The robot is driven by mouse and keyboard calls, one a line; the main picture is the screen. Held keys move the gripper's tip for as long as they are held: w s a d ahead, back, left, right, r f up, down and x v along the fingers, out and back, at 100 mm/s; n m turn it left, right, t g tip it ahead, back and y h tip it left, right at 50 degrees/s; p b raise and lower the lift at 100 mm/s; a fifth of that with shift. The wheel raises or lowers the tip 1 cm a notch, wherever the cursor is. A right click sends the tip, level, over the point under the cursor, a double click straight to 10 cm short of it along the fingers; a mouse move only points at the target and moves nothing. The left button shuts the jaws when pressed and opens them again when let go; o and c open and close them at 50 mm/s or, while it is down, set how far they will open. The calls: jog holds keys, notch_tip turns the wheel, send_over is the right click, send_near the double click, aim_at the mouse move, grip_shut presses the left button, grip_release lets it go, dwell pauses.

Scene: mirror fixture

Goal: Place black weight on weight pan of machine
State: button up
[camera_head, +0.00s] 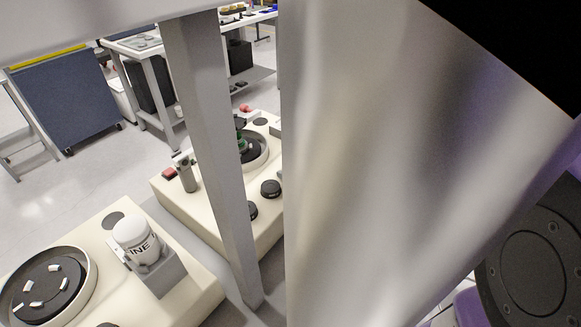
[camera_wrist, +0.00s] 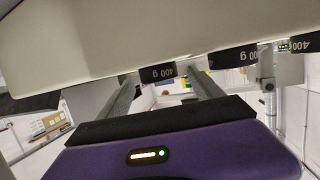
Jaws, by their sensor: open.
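Several black weights marked "400 g" show in the wrist view along the edge of a pale machine body: a left one (camera_wrist: 158,74), a middle one (camera_wrist: 236,58) and a right one (camera_wrist: 300,42). Their lettering appears upside down. My gripper (camera_wrist: 162,84) is open, its two grey fingers apart beneath that edge. The left weight appears between the fingers in the picture; I cannot tell whether they touch. In the head view, black round pieces (camera_head: 270,188) sit on a cream machine (camera_head: 205,205) with a round dish (camera_head: 262,155). I cannot make out the weight pan for certain.
A grey upright post (camera_head: 205,120) and a large silvery surface block much of the head view. A second cream machine (camera_head: 185,285) at lower left carries a round dish (camera_head: 91,270) and a white bottle (camera_head: 133,234). Tables (camera_head: 140,48) stand behind, with open floor at left.

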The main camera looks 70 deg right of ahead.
aim_at(295, 170)
jog(key=shift+w+d+f, duration=0.15)
jog(key=shift+w, duration=0.2)
jog(key=shift+c, duration=0.3)
grip_shut()
jog(key=shift+r, duration=0.2)
notch_tip(295, 170, up, 20)
jog(key=shift+f+b, duration=0.15)
jog(key=shift+b, duration=0.15)
jog(key=shift+s, duration=0.15)
